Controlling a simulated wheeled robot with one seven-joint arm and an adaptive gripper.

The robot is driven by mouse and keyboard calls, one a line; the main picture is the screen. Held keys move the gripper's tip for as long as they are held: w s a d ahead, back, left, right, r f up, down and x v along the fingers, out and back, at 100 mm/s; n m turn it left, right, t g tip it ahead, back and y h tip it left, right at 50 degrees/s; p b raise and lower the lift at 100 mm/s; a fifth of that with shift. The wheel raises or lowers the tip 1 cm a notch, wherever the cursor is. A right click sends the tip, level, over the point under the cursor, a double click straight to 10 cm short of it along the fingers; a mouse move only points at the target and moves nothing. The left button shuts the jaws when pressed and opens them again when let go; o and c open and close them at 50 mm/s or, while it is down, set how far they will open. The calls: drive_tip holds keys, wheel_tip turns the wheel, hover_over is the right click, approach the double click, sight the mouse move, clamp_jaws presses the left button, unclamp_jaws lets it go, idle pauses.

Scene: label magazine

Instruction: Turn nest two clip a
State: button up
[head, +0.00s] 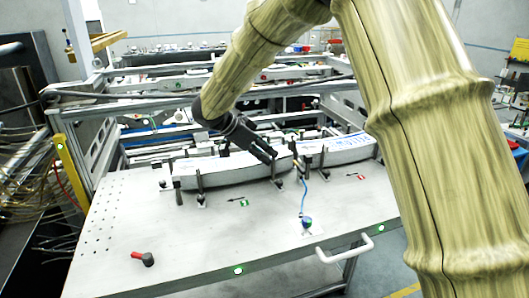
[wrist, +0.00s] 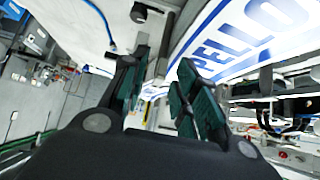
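Two curved white magazines lie side by side on the metal table: the left magazine (head: 225,175) and the right magazine (head: 345,152), which bears blue lettering. Dark upright clips hold their edges, among them a front-left clip (head: 200,188) and a clip (head: 278,172) at the left magazine's right end. My gripper (head: 270,155) points down to the right, close to that right-end clip. I cannot tell whether it touches it. In the wrist view my gripper (wrist: 165,62) has its two dark green fingers apart, beside a white surface with blue letters (wrist: 240,45).
A green marker (head: 243,203) and a red marker (head: 361,177) lie on the table with arrows. A blue cable runs to a small fitting (head: 306,222) in front. A red-and-black handle (head: 143,258) lies front left.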

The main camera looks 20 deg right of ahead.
drive_tip(key=v, duration=1.2)
drive_tip(key=shift+d, duration=0.1)
